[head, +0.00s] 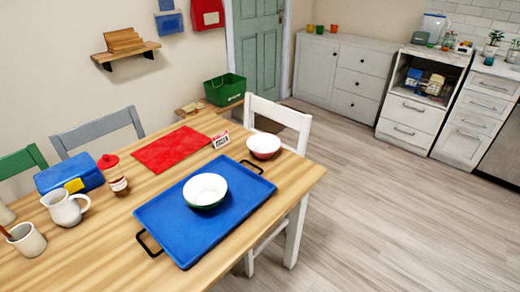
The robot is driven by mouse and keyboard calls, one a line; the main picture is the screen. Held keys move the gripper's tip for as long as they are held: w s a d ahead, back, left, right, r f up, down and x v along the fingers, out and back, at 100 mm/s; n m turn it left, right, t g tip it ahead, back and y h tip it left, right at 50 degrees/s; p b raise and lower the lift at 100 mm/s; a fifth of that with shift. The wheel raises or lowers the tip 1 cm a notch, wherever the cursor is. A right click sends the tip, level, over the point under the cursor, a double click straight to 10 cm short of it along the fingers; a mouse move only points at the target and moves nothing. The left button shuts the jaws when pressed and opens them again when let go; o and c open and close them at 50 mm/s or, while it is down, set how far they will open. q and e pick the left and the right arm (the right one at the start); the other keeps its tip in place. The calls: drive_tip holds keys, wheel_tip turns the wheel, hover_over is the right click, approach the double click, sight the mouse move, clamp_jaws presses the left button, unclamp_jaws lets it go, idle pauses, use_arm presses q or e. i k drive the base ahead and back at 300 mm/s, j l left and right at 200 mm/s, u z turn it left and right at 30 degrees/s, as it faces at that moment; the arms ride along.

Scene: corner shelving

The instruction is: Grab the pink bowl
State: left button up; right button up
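A bowl with a white inside and a pinkish-red outside (264,147) stands upright on the far right part of the wooden table, near its edge. It is behind the blue tray (163,218) and apart from it. A second bowl, white inside with a dark green outside (205,191), sits on the tray. Neither of my grippers is in the head view.
A small white and red sign or box (220,139) stands left of the pinkish bowl, by a red mat (172,149). A white chair (278,117) is behind the bowl. The wooden floor (400,210) right of the table is clear.

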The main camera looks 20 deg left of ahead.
sight(263, 146)
drive_tip(key=i+l+u, duration=0.1)
drive_tip(key=u, duration=0.35)
drive_tip(key=i+l+u, duration=0.15)
drive_tip(key=u, duration=0.25)
drive_tip(key=i+l+u, duration=0.1)
drive_tip(key=u, duration=0.35)
drive_tip(key=l+u, duration=0.25)
drive_tip(key=u, duration=0.2)
drive_tip(key=i+l, duration=0.05)
